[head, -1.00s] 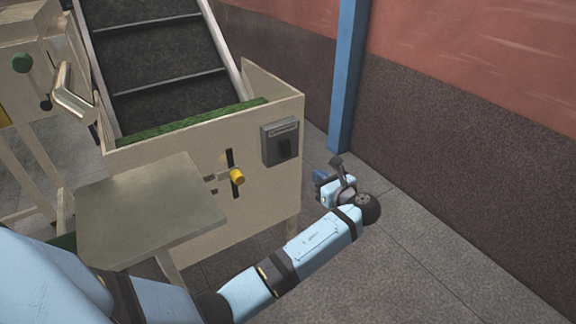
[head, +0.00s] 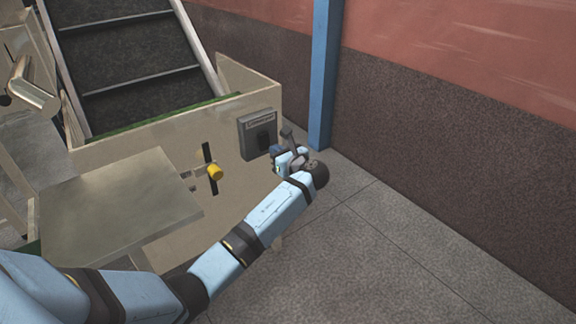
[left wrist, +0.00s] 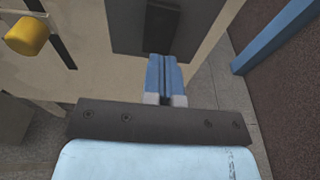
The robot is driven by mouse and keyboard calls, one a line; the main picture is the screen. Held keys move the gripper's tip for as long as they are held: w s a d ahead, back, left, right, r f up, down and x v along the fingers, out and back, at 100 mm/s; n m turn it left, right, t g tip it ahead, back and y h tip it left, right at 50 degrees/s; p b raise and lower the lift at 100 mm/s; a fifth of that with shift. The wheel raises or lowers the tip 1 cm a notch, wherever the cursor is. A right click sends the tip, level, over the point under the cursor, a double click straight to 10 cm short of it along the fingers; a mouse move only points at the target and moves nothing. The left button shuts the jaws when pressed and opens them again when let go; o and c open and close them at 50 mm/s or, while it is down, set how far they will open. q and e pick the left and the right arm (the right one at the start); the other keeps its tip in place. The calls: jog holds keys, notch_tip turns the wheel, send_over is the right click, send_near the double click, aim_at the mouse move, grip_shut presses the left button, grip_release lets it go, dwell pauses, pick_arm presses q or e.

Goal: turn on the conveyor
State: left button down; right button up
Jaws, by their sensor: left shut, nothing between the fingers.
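The conveyor (head: 132,60) is a dark ribbed belt that rises from a cream housing at the left. A grey switch box (head: 257,133) with a dark rocker or lever (head: 262,139) is fixed on the housing's front face. In the left wrist view the dark switch (left wrist: 159,30) is just beyond my fingertips. My left gripper (head: 276,150) is at the lower right of the box, close to it. Its blue fingers (left wrist: 163,72) are together and hold nothing. I cannot tell whether they touch the switch. My right gripper does not show.
A yellow knob (head: 215,172) in a dark slot sits left of the box, also in the left wrist view (left wrist: 27,36). A flat metal plate (head: 118,205) juts out at the front. A blue post (head: 322,75) and a wall stand right. Floor at right is clear.

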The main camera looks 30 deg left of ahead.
aim_at(264, 142)
pick_arm(q)
jog(key=shift+b+x, duration=0.45)
jog(key=shift+x, duration=1)
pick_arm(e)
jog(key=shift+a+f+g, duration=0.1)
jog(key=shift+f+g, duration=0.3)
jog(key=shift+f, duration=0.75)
